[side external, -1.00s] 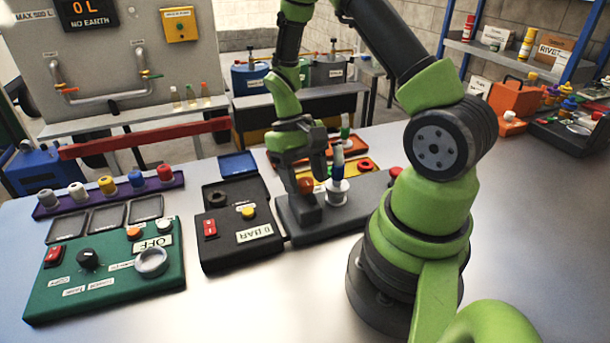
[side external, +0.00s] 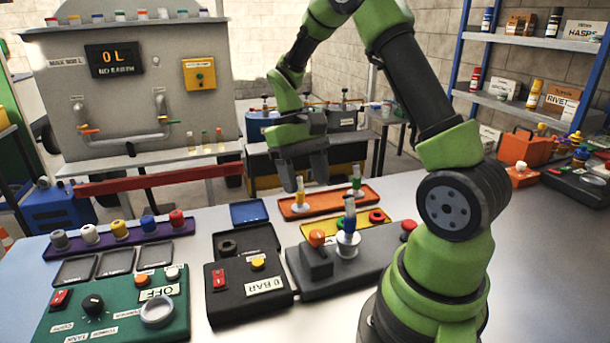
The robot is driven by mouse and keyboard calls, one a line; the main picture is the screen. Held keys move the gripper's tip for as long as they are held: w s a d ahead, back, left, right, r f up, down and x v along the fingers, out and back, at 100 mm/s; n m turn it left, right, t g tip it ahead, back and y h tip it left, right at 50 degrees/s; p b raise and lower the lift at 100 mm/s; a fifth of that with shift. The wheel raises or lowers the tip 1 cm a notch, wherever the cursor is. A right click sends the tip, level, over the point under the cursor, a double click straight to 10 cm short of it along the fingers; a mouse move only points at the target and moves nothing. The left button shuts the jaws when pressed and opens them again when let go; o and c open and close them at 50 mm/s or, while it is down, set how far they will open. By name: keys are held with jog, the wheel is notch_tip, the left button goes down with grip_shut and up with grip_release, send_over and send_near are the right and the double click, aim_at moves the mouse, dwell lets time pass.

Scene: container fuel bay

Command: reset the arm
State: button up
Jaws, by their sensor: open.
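My gripper (side external: 310,181) is raised and pointing down, in front of the bench at the back. It is open, with nothing seen between its fingers. In the picture it lies above the orange tray (side external: 326,200). The grey block with an orange knob (side external: 317,240), on a grey base (side external: 345,272), is below it and clear of the fingers. A white spool-like piece with a tube (side external: 348,243) stands upright on that base.
A black box marked 0 BAR (side external: 262,285) and a green control panel (side external: 125,313) stand to the left. A purple rail (side external: 90,245) holds several coloured caps. A yellow tray (side external: 345,223) lies behind the grey base.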

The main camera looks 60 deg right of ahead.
jog(key=s+a+r+n+t, duration=0.2)
jog(key=s+a+r+t, duration=0.7)
jog(key=a+r+t, duration=0.2)
notch_tip(320, 180, up, 3)
jog(key=shift+s+a+r, duration=0.1)
jog(key=shift+s+a, duration=0.05)
jog(key=shift+a, duration=0.85)
